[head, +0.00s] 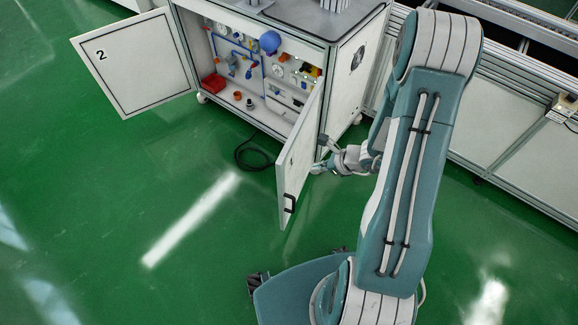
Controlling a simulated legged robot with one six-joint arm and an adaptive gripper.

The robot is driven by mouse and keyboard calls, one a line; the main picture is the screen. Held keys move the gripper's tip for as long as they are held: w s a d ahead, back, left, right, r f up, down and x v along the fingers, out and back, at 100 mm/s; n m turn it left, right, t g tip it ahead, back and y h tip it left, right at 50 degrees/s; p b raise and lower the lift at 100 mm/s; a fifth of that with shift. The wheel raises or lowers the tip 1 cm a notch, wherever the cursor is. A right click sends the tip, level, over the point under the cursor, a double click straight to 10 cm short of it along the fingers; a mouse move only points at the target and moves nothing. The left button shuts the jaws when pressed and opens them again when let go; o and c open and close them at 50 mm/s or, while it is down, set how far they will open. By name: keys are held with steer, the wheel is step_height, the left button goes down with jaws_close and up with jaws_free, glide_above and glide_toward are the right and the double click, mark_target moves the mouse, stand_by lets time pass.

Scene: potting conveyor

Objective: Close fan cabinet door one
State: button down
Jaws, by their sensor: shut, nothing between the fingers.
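The fan cabinet (343,78) stands at the top middle of the head view with its front open. Its left door, marked 2 (135,62), is swung wide open to the left. Its right door (298,160), seen nearly edge-on, stands open toward me, with a dark handle (289,203) near its free edge. Any number on this door cannot be read. I take it as door one. My gripper (318,170) is shut and empty, at the right, outer side of this door, close to its face. Whether it touches the door I cannot tell.
Inside the cabinet are blue pipes, gauges and a red part (213,82). A black cable (254,152) lies on the green floor (130,200) in front. A long conveyor frame (500,120) stands at the right.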

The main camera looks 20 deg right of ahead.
mark_target(283, 168)
steer(key=w+a+f, duration=0.1)
steer(key=a, duration=0.1)
steer(key=w+a+f, duration=0.4)
steer(key=shift+a, duration=0.25)
steer(key=shift+w+a, duration=0.25)
steer(key=shift+a, duration=0.05)
steer(key=shift+w, duration=0.1)
